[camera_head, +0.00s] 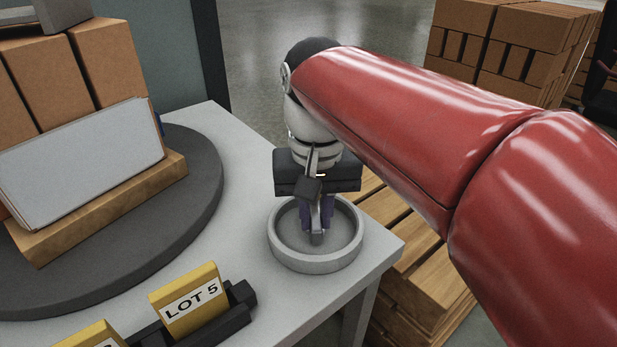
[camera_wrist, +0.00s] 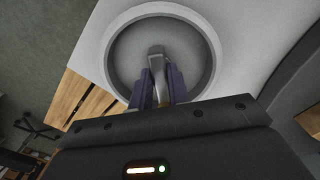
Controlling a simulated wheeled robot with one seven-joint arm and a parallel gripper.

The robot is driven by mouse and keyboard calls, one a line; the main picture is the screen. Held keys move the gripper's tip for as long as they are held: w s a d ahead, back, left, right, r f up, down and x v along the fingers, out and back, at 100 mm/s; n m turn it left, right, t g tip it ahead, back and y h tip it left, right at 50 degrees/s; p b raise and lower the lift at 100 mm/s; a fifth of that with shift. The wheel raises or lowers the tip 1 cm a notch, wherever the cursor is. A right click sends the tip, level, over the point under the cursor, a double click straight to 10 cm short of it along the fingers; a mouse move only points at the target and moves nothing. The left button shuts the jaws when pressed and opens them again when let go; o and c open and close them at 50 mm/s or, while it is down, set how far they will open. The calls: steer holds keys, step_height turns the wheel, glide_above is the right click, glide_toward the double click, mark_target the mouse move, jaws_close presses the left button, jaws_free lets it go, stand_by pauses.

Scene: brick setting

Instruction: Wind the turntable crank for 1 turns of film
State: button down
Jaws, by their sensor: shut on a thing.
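The crank shows as a grey round dish with a raised rim (camera_head: 284,258) near the right corner of the table, with a small upright grey handle (camera_head: 316,238) inside it. In the wrist view the handle (camera_wrist: 156,58) stands between my fingers, within the round rim (camera_wrist: 112,62). My gripper (camera_head: 317,215) points down into the dish and is shut on the handle. The dark turntable (camera_head: 205,170) is on the left of the table.
Wooden pallets (camera_head: 420,275) lie beside the table on the right, and stacked boxes (camera_head: 500,50) stand behind. The tabletop (camera_head: 240,180) between turntable and dish is clear.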

steer(key=n+p, duration=0.2)
steer(key=n, duration=0.5)
steer(key=shift+r, duration=0.1)
steer(key=n+p, duration=0.1)
steer(key=n, duration=0.5)
steer(key=shift+n+p, duration=0.4)
steer(key=n+p, duration=0.1)
steer(key=n, duration=0.9)
steer(key=shift+p, duration=0.4)
steer(key=shift+n, duration=0.4)
steer(key=c, duration=1.4)
jaws_free()
steer(key=shift+o, duration=0.2)
